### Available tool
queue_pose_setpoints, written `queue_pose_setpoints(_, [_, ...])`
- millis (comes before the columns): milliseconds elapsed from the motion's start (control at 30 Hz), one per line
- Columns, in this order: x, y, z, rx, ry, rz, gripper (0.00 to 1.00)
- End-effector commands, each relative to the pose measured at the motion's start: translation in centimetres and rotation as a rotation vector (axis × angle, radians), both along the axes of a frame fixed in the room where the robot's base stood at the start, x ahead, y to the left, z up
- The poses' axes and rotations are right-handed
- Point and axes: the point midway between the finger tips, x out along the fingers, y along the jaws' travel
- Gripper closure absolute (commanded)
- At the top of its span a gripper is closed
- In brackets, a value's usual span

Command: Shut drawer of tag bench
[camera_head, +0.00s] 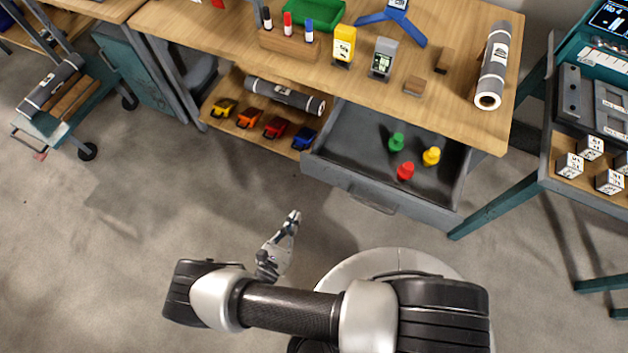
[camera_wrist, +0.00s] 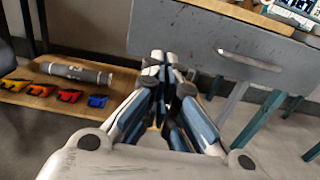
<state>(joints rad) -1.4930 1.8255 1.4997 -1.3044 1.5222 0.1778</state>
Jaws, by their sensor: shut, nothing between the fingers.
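The tag bench (camera_head: 225,25) is a wooden-topped bench at the upper middle of the head view. Its grey drawer (camera_head: 345,184) stands pulled out below the top, with a green, a yellow and a red peg-like piece inside. The drawer front (camera_wrist: 190,35) also shows in the wrist view, with its handle (camera_wrist: 250,59) right of the fingers. My gripper (camera_head: 294,216) is shut and empty. It is in front of the drawer, to the left of the handle in the head view. In the wrist view its fingertips (camera_wrist: 160,62) overlap the lower left of the drawer front; I cannot tell whether they touch.
A shelf (camera_head: 222,122) left of the drawer holds a grey roll (camera_head: 285,96) and several toy-like coloured pieces. Another roll (camera_head: 493,66) lies on the bench top. A teal-legged table (camera_head: 500,205) stands at the right, a cart (camera_head: 62,130) at the left. The floor between is clear.

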Motion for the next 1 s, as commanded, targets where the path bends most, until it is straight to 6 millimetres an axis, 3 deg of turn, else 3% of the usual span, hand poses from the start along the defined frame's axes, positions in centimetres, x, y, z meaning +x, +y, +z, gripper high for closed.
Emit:
queue_pose_setpoints(167, [1.7, -0.7, -0.1, -0.001, -0.001, -0.002, 1.00])
queue_pose_setpoints(500, [8.4, -3.2, -0.2, 0.000, 0.000, -0.007, 1.00])
queue_pose_setpoints(700, [11.4, -4.4, -0.2, 0.000, 0.001, -0.004, 1.00])
queue_pose_setpoints(1000, [13.1, -4.8, 0.0, -0.001, 0.000, 0.000, 1.00])
